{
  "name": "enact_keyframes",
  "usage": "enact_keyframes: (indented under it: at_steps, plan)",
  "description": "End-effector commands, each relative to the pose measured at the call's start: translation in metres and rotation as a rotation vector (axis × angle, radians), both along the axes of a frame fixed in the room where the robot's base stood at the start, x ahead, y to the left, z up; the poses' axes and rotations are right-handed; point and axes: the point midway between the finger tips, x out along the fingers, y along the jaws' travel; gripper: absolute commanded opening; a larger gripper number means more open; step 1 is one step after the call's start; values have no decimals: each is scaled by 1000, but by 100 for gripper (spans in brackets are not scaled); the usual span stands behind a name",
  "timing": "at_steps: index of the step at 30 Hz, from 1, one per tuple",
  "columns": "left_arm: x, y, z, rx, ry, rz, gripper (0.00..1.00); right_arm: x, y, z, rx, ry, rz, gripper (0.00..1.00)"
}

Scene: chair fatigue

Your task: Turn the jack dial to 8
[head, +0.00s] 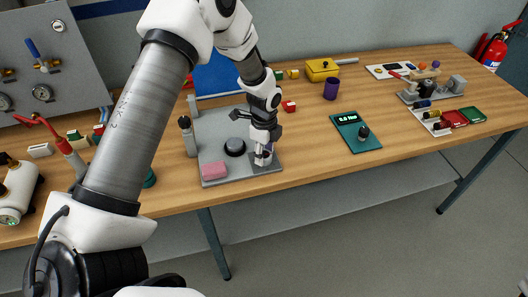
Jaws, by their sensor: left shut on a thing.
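My left gripper (264,152) reaches down over the front right corner of a grey base plate (213,142). It is shut on a small dial-like part there. The fingers hide most of that part, so its shape, marks and setting cannot be read. A teal box (348,142) with a lit green display and a black knob (363,132) stands apart to the right. My right gripper is not in view.
A gauge panel (45,55) is at the left. Trays and parts fill the right end. Table is bare between plate and teal box.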

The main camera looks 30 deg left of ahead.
Motion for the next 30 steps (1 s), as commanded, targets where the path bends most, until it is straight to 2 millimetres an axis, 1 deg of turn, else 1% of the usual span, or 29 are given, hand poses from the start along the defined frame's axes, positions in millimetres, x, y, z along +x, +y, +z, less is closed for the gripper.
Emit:
enact_keyframes:
  at_steps: [1,6,19,20,21,22,30]
  plan:
    - [-3,-1,-3,-2,9,-15,14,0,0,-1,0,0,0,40]
    - [-3,-1,-3,-2,9,-51,14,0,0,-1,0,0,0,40]
    - [-3,-1,-3,-2,10,-60,14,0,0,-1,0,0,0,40]
    - [-3,-1,-3,-2,10,-60,56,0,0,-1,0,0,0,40]
    - [-3,-1,-3,-2,9,-60,70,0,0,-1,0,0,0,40]
    - [-3,-1,-3,-1,8,-60,74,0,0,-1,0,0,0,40]
    - [-1,0,-1,0,4,-60,74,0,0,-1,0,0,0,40]
